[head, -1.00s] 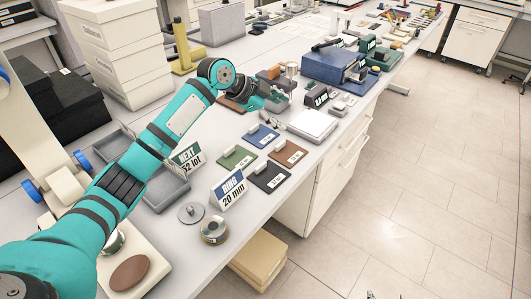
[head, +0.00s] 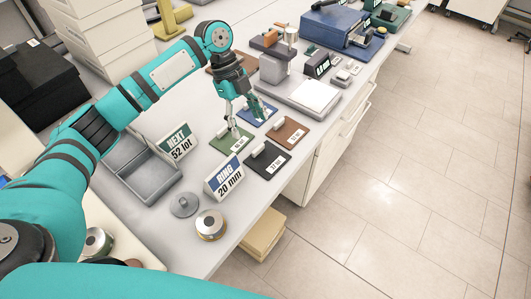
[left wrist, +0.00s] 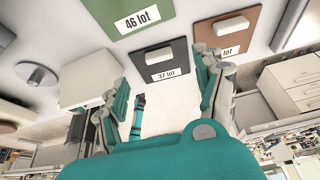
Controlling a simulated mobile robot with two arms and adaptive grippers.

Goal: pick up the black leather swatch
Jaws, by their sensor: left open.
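The black leather swatch (head: 268,158) lies flat near the table's front edge, with a pale grip block and a white label. In the left wrist view the black swatch (left wrist: 178,55) reads "37 lot" and appears between the fingers. My left gripper (head: 250,121) is open and empty, pointing down above the swatch group, over the green and blue swatches in the head view. Its fingers spread wide in the left wrist view (left wrist: 162,80). My right gripper is not in view.
The green swatch (head: 229,144), blue swatch (head: 259,109) and brown swatch (head: 291,130) lie beside the black one. The RING 20 mm sign (head: 224,181) stands just left of it. A scale with a white plate (head: 315,95) is behind. The front edge is close.

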